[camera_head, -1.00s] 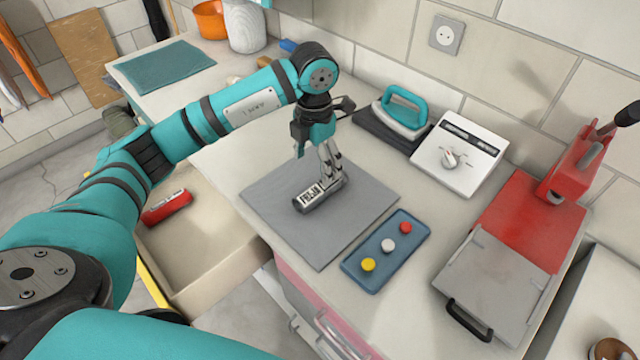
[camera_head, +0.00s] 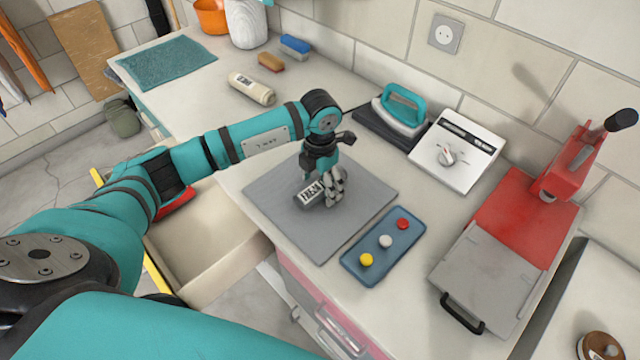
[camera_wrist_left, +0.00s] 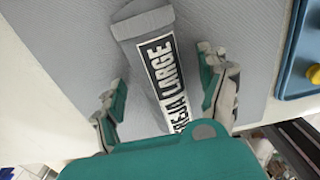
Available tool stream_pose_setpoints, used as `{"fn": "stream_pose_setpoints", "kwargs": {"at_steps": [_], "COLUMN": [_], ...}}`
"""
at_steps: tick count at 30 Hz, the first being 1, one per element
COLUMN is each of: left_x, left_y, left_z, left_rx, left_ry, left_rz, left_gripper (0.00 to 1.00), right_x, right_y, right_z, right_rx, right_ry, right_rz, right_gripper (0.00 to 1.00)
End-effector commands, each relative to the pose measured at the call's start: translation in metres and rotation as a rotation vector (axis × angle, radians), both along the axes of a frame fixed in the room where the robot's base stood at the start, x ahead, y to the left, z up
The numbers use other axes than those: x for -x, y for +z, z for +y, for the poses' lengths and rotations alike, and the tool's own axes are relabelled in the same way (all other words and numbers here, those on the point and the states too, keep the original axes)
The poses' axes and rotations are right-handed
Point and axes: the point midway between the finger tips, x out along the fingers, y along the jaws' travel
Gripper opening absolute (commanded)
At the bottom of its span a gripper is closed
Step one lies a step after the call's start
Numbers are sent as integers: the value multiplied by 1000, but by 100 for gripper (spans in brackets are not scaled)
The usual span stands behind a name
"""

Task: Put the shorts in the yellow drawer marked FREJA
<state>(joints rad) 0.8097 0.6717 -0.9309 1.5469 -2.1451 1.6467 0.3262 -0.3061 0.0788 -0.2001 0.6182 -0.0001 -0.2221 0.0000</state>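The shorts (camera_head: 307,194) are a grey roll with a white band, lying on the grey mat. In the left wrist view the band on the shorts (camera_wrist_left: 166,75) reads FREJA LARGE. My left gripper (camera_head: 334,190) is low over the mat at the roll. In the wrist view the fingers of my left gripper (camera_wrist_left: 165,85) are apart, one on each side of the roll, with gaps showing. The open drawer (camera_head: 215,270) is below the counter on the left, with a yellow front (camera_head: 158,283); no name shows on it. My right gripper is out of view.
A red item (camera_head: 177,204) lies in the drawer, partly behind my arm. A blue button panel (camera_head: 383,247) is close right of the mat (camera_head: 265,200). An iron (camera_head: 400,112), white dial box (camera_head: 456,150) and red press (camera_head: 515,235) stand further right.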

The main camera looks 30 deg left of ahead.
Motion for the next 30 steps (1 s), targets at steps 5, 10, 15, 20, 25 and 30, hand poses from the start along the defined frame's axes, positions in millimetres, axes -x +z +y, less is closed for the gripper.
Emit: {"fn": "stream_pose_setpoints", "kwargs": {"at_steps": [5,10,15,20,25,30], "left_x": [0,0,0,-1,-2,-2], "left_y": [0,1,1,1,7,26], "left_z": [0,0,0,0,0,0], "left_rx": [0,0,1,1,1,-1], "left_ry": [0,0,0,0,-1,0], "left_rz": [0,-1,-2,-2,-5,-8], "left_gripper": [50,28,7,7,7,7], "right_x": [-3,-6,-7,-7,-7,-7], "right_y": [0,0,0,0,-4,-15], "right_z": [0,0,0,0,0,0], "right_rx": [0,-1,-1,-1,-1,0], "right_ry": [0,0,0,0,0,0], "right_rz": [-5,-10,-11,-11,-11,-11], "right_gripper": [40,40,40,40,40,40]}}
